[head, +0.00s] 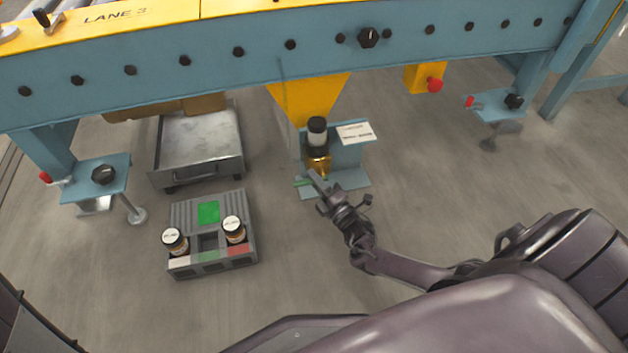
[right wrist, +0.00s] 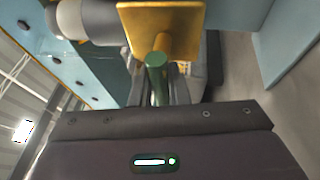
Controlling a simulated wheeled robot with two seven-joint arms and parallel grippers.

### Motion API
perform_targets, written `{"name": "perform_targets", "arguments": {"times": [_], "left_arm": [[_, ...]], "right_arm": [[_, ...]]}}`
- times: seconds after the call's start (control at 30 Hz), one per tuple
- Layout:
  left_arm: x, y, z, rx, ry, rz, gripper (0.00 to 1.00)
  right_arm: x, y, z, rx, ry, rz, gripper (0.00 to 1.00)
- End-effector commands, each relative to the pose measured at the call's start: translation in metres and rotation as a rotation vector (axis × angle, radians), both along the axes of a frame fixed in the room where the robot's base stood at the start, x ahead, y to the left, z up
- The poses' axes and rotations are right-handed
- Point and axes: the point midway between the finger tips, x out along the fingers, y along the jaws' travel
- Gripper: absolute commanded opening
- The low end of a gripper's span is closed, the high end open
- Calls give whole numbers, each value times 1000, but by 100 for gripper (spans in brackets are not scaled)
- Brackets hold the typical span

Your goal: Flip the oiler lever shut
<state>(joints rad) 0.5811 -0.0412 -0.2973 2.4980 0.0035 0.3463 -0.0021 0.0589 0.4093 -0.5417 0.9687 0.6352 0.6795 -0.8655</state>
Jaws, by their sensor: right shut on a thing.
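The oiler (head: 318,160) stands on a blue bracket under the conveyor. It has a brass body with a dark and white bottle on top. Its green lever (head: 302,183) shows as a short bar low on the left side of the body. My right gripper (head: 317,181) is at the oiler's base, in front of the brass body. In the right wrist view the green lever (right wrist: 157,80) is between the fingers, below a brass block (right wrist: 160,28), and the gripper is shut on it. The fingers partly hide the lever. My left gripper is not in view.
A blue conveyor beam (head: 210,65) runs above the oiler. A white label card (head: 356,133) is beside it. A grey caddy (head: 183,212) with two jars sits on the floor to the left, before a metal tray (head: 200,140). Floor to the right is clear.

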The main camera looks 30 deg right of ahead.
Motion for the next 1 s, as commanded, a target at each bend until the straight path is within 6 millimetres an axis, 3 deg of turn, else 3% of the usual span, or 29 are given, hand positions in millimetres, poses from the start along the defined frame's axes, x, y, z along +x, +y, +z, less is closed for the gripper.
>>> {"name": "perform_targets", "arguments": {"times": [0.1, 0.4, 0.8, 1.0], "left_arm": [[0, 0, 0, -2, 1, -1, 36], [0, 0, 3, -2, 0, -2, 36], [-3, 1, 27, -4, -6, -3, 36], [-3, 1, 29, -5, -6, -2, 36]], "right_arm": [[-1, 1, -1, 2, 2, 3, 24], [-4, 0, -1, 1, 2, 0, 24], [-64, -6, -12, 2, 5, 1, 24], [-77, -8, -15, 2, 2, 1, 24]]}}
